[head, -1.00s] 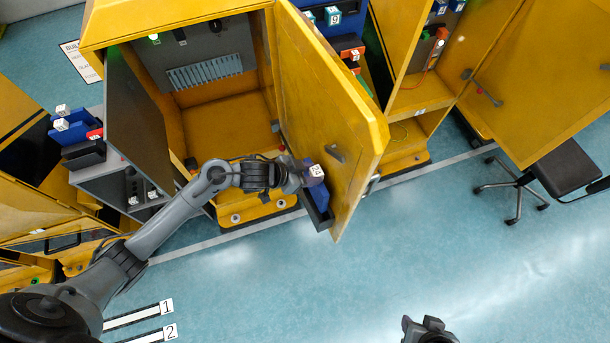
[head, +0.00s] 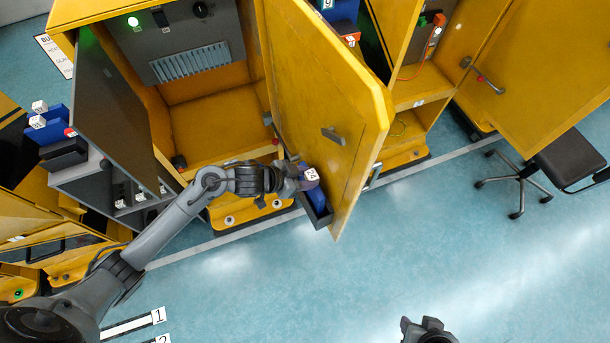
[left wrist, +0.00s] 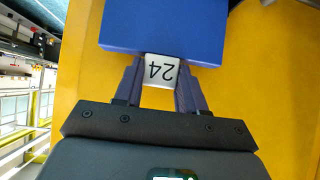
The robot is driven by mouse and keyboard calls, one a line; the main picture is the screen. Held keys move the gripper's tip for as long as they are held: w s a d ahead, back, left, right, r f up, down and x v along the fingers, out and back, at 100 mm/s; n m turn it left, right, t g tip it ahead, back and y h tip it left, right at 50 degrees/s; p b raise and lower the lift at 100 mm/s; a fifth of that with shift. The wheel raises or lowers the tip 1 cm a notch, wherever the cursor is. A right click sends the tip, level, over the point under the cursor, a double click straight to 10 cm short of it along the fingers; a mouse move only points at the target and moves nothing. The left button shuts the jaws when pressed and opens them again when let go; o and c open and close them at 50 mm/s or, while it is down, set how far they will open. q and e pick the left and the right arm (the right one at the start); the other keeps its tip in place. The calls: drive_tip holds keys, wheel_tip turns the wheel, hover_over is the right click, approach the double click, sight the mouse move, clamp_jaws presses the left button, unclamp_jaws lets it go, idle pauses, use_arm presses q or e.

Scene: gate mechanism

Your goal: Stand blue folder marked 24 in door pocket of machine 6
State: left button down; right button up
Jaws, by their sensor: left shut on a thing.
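The blue folder (left wrist: 165,30) has a white tag marked 24 (left wrist: 161,69), seen upside down in the left wrist view. My left gripper (left wrist: 160,85) is shut on the folder at the tag end. In the head view the folder (head: 320,190) stands at the dark door pocket (head: 318,215) on the inner face of the open yellow door (head: 330,90). Its lower part seems to be inside the pocket; the depth is hidden. My left gripper (head: 298,180) is beside the tag, above the pocket. My right gripper (head: 427,330) shows only partly at the bottom edge.
The open yellow cabinet (head: 210,100) is left of the door. Other blue folders stand in a rack (head: 50,125) at far left and on a shelf (head: 335,10) behind the door. A black stool (head: 570,160) is at right. The blue floor in front is clear.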

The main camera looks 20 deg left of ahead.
use_arm(q)
drive_tip(key=shift+f+b, duration=1.1)
drive_tip(key=shift+f, duration=1.55)
drive_tip(key=c, duration=0.6)
unclamp_jaws()
drive_tip(key=shift+o, duration=0.2)
drive_tip(key=shift+f, duration=0.1)
drive_tip(key=p+v, duration=0.1)
drive_tip(key=v, duration=1)
drive_tip(key=shift+w, duration=0.1)
